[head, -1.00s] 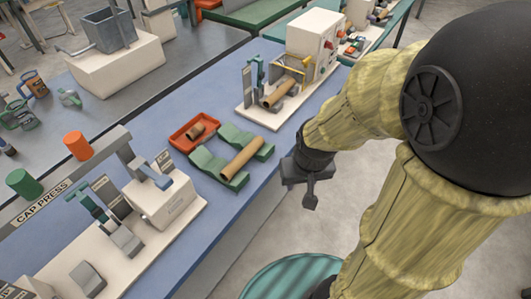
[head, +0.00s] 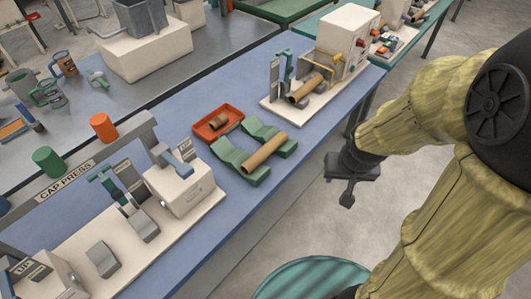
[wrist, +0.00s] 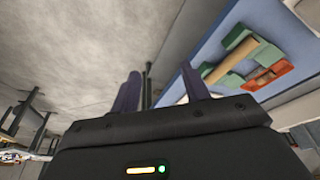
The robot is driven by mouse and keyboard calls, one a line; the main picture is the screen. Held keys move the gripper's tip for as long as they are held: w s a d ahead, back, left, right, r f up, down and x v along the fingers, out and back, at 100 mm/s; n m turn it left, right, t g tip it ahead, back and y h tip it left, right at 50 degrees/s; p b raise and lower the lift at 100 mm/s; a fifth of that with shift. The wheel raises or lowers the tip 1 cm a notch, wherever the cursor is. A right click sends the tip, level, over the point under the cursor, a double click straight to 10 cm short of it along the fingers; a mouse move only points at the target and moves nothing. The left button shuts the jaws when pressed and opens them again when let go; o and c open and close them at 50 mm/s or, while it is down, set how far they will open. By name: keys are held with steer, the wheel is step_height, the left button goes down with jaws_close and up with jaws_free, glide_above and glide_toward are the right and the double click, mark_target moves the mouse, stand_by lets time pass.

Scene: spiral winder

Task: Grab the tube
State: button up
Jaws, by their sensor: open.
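A brown cardboard tube (head: 264,151) lies across two green cradles (head: 228,152) on the blue bench top. In the wrist view the tube (wrist: 231,61) shows at the upper right, beyond the right finger. My gripper (head: 347,194) hangs off the bench's front edge, over the floor, to the right of the tube and apart from it. In the wrist view its two dark fingers (wrist: 160,72) stand apart with nothing held between them. A second brown tube (head: 306,89) sits on the winder machine (head: 346,38) farther back.
A red tray (head: 206,134) with a short brown piece stands behind the cradles. The cap press (head: 182,190) is on the left of the bench. A teal round top (head: 312,278) is below on the floor side. Blue bench is bare in front of the cradles.

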steer(key=w+f+m+t+y+b, duration=0.25)
steer(key=w+f+b, duration=0.25)
steer(key=w+f, duration=0.5)
steer(key=w+a+f+m+t+y+b, duration=0.2)
steer(key=w+a+f+m+y+b, duration=0.2)
steer(key=y, duration=0.4)
steer(key=shift+w+a+f, duration=0.35)
steer(key=shift+a+f, duration=0.5)
steer(key=shift+a, duration=0.05)
steer(key=shift+m+t+y, duration=0.25)
steer(key=b, duration=0.1)
glide_toward(270, 153)
steer(key=x, duration=0.4)
steer(key=shift+w+a+f, duration=0.1)
steer(key=shift+w+a, duration=0.05)
steer(key=shift+a, duration=0.15)
steer(key=shift+w+a, duration=0.1)
steer(key=shift+f, duration=0.1)
